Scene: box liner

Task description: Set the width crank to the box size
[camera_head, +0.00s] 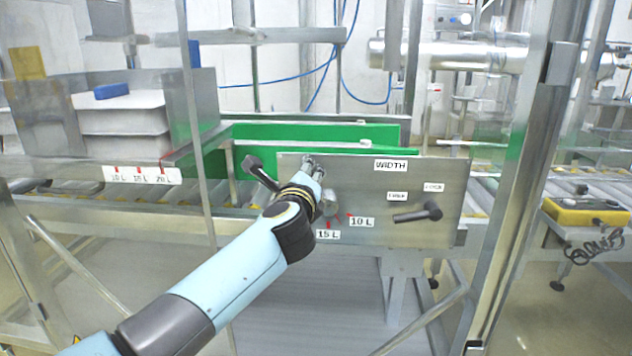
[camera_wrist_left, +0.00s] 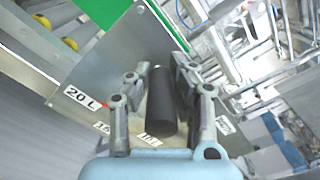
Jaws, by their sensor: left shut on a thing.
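The steel panel marked WIDTH (camera_head: 365,190) stands in front of the conveyor. My left gripper (camera_head: 320,177) is at the panel, over the width crank. In the left wrist view the gripper (camera_wrist_left: 160,78) is shut on the crank's black cylindrical handle (camera_wrist_left: 161,103), with a finger on each side. A round metal part (camera_head: 329,205) shows beside the gripper. The 15 L label (camera_head: 328,234) and 10 L label (camera_head: 361,222) have red marks. The 20 L label (camera_wrist_left: 80,97) shows in the wrist view; my arm hides it in the head view. The crank's pointer is hidden.
A black lever (camera_head: 418,213) with small labels is on the panel's right. Another black handle (camera_head: 260,172) is at its left. White boxes (camera_head: 124,122) stand left, above a 10/15/20 L scale (camera_head: 140,175). Frame posts (camera_head: 520,190) flank the panel. A yellow control box (camera_head: 588,213) is far right.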

